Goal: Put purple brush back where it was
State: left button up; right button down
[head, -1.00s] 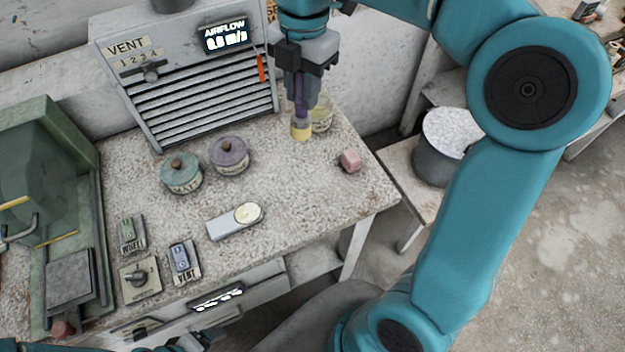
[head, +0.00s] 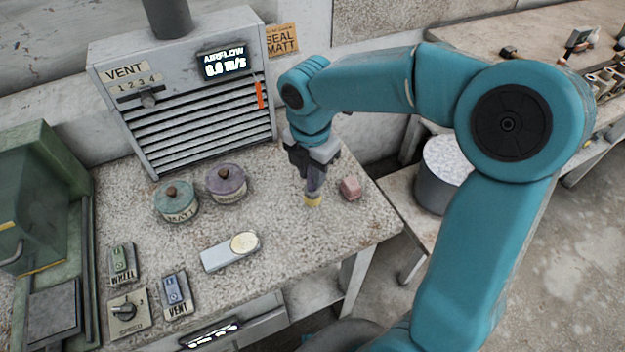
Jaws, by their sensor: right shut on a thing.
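The purple brush (head: 314,187) is upright in my right gripper (head: 313,170), which is shut on its handle. Its yellow tip (head: 313,201) points down at the bench top (head: 300,240), close to the surface; I cannot tell if it touches. The brush is just left of a pink block (head: 350,187) and right of the purple-lidded jar (head: 226,183). The gripper and wrist hide the bench behind the brush. My left gripper is not in view.
A teal-lidded jar (head: 176,201) stands left of the purple-lidded one. A grey device with a round pale disc (head: 231,251) lies nearer the front. The vent box (head: 200,110) stands behind. Switches line the front left. The bench is clear in front of the brush.

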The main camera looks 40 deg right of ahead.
aim_at(312, 181)
jog(key=shift+f, duration=1.55)
jog(key=shift+f, duration=0.15)
jog(key=c, duration=0.9)
grip_release()
jog(key=shift+r, duration=0.5)
jog(key=r, duration=0.7)
jog(key=r+p, duration=0.1)
jog(key=r, duration=0.3)
jog(key=shift+s+a+r, duration=0.1)
jog(key=shift+a+r, duration=0.15)
jog(key=shift+a, duration=0.05)
